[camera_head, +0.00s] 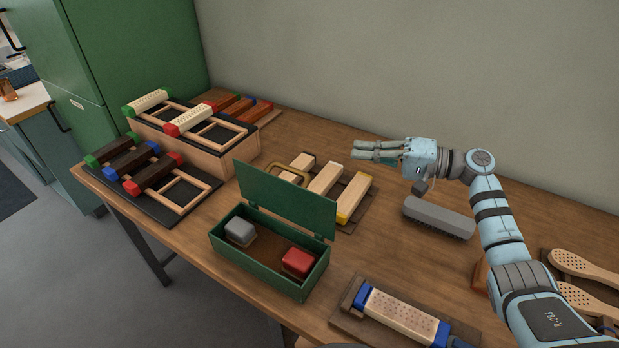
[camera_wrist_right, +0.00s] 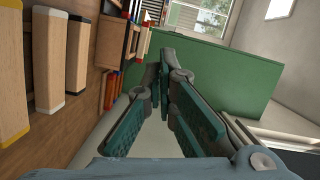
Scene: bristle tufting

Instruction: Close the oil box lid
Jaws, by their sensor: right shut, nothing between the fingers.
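The green oil box (camera_head: 257,263) stands on the table near its front edge. Its green lid (camera_head: 287,203) is open and stands up along the box's far side. A grey block (camera_head: 240,231) and a red block (camera_head: 298,261) sit inside the box. My right gripper (camera_head: 359,150) is shut and empty, behind and to the right of the lid, above the table and apart from the lid. Its closed fingers (camera_wrist_right: 164,65) show in the right wrist view and point left in the head view. My left gripper is not in view.
Wooden blocks (camera_head: 325,178) lie on a tray just behind the lid. A grey brush (camera_head: 438,217) lies below my right gripper. A brush body in a fixture (camera_head: 400,312) is right of the box. Racks (camera_head: 216,149) stand at the left; the wall (camera_head: 420,70) is behind.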

